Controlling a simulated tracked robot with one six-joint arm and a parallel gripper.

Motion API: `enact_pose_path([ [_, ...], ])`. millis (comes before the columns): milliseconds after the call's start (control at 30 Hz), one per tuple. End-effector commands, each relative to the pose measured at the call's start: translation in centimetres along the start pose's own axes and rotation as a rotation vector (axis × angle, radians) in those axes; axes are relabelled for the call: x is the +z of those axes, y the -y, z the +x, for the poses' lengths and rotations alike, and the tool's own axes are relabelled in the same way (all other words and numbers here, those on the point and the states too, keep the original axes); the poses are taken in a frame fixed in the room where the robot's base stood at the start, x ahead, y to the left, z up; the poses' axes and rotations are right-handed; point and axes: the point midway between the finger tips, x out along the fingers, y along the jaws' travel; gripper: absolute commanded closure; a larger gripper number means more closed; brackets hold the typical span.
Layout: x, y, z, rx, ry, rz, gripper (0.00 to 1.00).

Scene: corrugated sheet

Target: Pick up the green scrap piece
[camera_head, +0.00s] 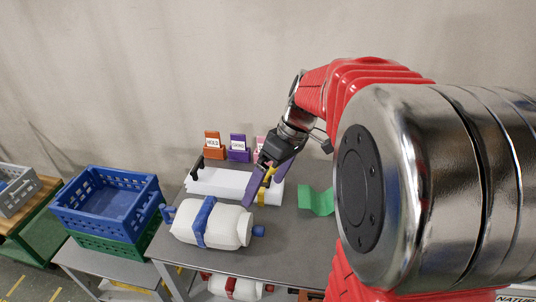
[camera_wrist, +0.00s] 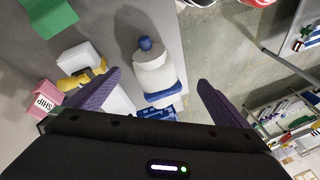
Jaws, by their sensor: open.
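The green scrap piece (camera_head: 316,200) is a wavy, corrugated sheet lying on the grey table, just left of my large arm link, which may hide its right part. In the wrist view, part of the green piece (camera_wrist: 48,16) shows at the top left corner, cut off by the frame edge and outside the span of the fingers. My gripper (camera_head: 258,188) is up and to the left of the green piece, over the white object with the yellow band. In the wrist view my gripper (camera_wrist: 158,78) has its two purple fingers wide apart, with nothing held between them.
A white bottle-shaped object with a blue band (camera_head: 212,223) lies at the table's front left. A white object with a yellow band (camera_head: 222,182) lies behind it. Labelled orange (camera_head: 214,146), purple (camera_head: 238,149) and pink holders stand at the back. A blue crate (camera_head: 107,201) is left.

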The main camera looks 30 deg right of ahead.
Motion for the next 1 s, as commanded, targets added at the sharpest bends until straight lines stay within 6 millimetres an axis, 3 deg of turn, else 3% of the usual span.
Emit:
enact_pose_path([
  [533,1.6,-13.0,2.3,-0.232,-0.199,-0.204,0.0],
  [1000,7.5,-24.2,5.1,-0.275,-0.525,-0.403,0.0],
])
